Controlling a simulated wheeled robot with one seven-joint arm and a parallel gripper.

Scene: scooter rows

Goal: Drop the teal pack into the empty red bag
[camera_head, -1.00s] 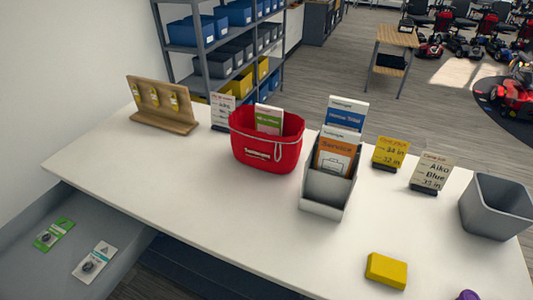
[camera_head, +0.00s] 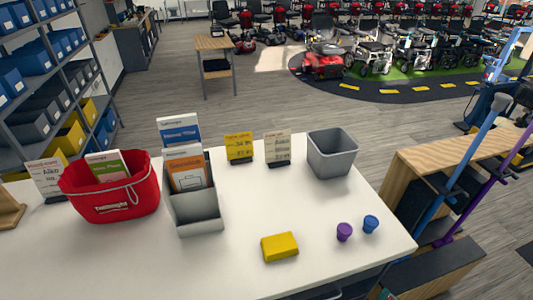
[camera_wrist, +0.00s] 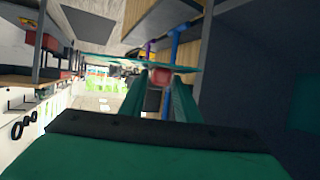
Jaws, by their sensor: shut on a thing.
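My gripper (camera_wrist: 159,76) shows only in the wrist view, its two green fingers reaching forward. It is shut on a thin, flat teal thing seen almost edge-on, which looks like the teal pack (camera_wrist: 110,58). A small reddish block shows between the fingers; I cannot tell what it is. In the head view a red bag (camera_head: 112,198) with a pale handle stands upright at the left of the white table. A green and white leaflet (camera_head: 106,166) stands up out of it, so this bag does not look empty. My gripper is not in the head view.
On the white table (camera_head: 235,215) stand a grey leaflet holder (camera_head: 197,211), a grey bin (camera_head: 333,156), small signs (camera_head: 239,147), a yellow block (camera_head: 280,246), a purple cup (camera_head: 344,231) and a blue cup (camera_head: 371,223). A wooden stand (camera_head: 450,158) is to the right.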

